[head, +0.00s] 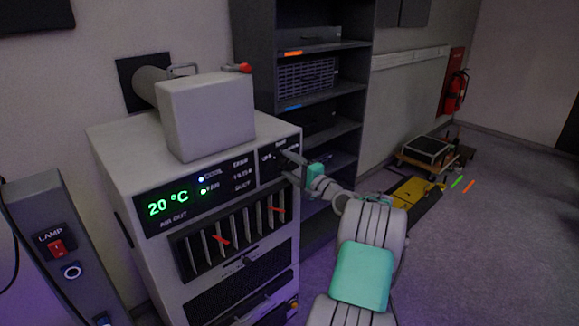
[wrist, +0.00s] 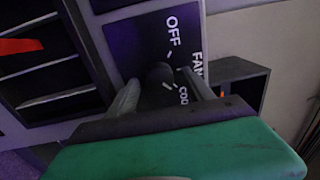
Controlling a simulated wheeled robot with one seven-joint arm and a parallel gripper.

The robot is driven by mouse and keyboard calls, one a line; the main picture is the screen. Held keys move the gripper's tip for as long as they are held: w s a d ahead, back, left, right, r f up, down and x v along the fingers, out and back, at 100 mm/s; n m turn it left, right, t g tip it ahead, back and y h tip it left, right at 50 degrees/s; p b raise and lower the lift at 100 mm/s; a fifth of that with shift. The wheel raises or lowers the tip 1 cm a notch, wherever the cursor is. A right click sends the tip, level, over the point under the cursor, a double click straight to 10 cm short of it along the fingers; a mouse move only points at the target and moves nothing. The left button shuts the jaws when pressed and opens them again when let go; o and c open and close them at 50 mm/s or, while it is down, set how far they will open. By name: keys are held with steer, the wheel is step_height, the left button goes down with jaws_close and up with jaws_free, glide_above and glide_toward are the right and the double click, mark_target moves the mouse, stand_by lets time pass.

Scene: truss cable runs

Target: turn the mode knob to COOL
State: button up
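The mode knob (wrist: 160,76) is dark and round, on a dark panel with white labels OFF, FAN and COOL in the wrist view. I cannot make out which label it points at. My gripper (wrist: 159,80) has one finger on each side of the knob, with what looks like a small gap to each. In the head view my gripper (head: 291,164) is at the upper right of the grey cooling unit (head: 130,160), by its control panel (head: 272,158), and hides the knob. The display (head: 168,203) reads 20 °C, and lights glow beside COOL and FAN.
A white box (head: 205,115) stands on the unit. Vent slats (head: 230,240) are on its front. A dark shelf rack (head: 310,75) stands close behind. A lamp post (head: 55,248) with a red switch is at the left. Open floor (head: 500,230) lies to the right.

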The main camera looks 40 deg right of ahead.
steer(key=s+b, duration=0.1)
steer(key=s, duration=0.7)
steer(key=shift+f+b, duration=0.25)
steer(key=shift+b, duration=0.1)
steer(key=shift+d, duration=0.1)
